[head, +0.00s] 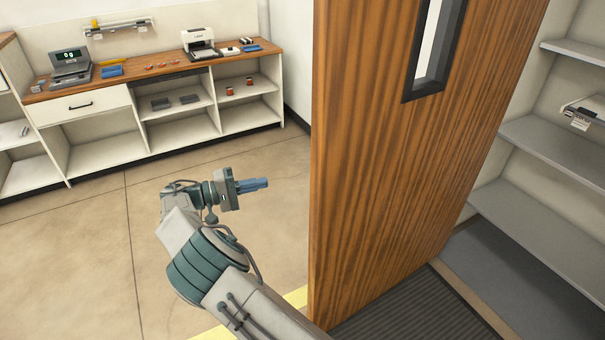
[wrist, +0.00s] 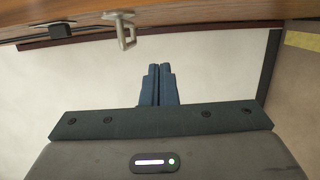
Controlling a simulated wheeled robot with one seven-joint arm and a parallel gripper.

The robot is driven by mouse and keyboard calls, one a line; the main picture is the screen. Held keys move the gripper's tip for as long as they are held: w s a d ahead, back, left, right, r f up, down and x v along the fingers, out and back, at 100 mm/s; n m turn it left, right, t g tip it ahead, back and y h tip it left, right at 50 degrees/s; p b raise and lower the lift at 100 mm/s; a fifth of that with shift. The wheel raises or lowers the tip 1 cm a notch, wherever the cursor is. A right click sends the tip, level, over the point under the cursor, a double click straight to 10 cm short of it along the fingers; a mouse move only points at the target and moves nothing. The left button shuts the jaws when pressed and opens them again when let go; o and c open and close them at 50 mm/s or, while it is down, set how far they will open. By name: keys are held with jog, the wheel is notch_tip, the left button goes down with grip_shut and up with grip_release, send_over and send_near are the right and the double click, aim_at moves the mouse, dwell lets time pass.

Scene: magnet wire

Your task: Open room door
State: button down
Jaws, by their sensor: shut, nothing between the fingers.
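The room door (head: 400,170) is a brown wooden panel with a narrow black-framed window (head: 432,50). It stands ajar, with the room beyond visible past its left edge. No handle shows on the face seen in the head view. My gripper (head: 268,183) is beyond the doorway, left of the door's edge and apart from it, pointing right. Its blue fingers are closed together and empty, as the wrist view also shows (wrist: 158,72). In the wrist view, a wooden surface (wrist: 215,14), apparently the door, crosses the top, with a pale metal handle-like piece (wrist: 125,30) ahead of the fingers.
A white counter (head: 95,105) with a wooden top, scale and printer lines the far wall. Grey shelves (head: 550,145) stand right of the door. A dark mat (head: 415,312) and yellow floor strip (head: 296,298) lie near the doorway. The tan floor (head: 90,240) at left is clear.

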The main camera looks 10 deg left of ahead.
jog(key=d+p, duration=0.3)
jog(key=d, duration=0.8)
jog(key=shift+w+d, duration=0.25)
jog(key=shift+d, duration=0.05)
jog(key=shift+r, duration=0.1)
jog(key=shift+s, duration=0.1)
